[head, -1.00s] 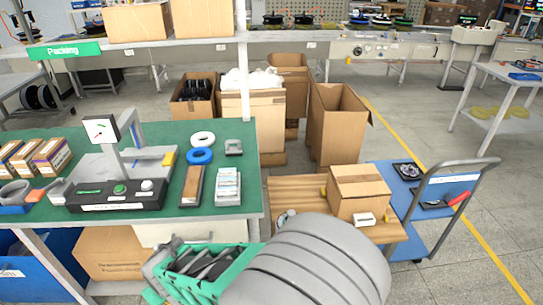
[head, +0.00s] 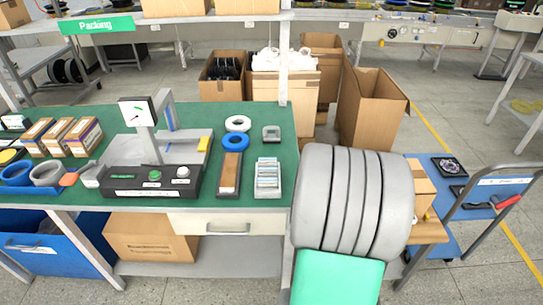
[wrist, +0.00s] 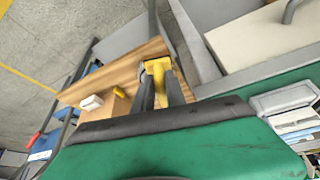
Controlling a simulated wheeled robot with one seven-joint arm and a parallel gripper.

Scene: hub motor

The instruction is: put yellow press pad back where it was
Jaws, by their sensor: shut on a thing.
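The yellow press pad (wrist: 157,67) shows in the wrist view between the two dark fingers of my gripper (wrist: 160,84), which is shut on it. Part of the pad is hidden by the fingers. Behind it lies a wooden board surface, and I cannot tell if the pad touches it. My gripper is hidden in the head view behind my arm. The press stand (head: 150,165), with a dial on a post and a black control box, stands on the green bench (head: 268,205). A yellow block (head: 205,143) sits at the right end of its grey plate.
White and blue rings (head: 236,142), a brown block (head: 229,174) and a stack of cards (head: 268,180) lie right of the press. A blue cart (head: 470,195) and a cardboard box (head: 422,185) stand right of my arm. Open cartons (head: 370,108) stand behind the bench.

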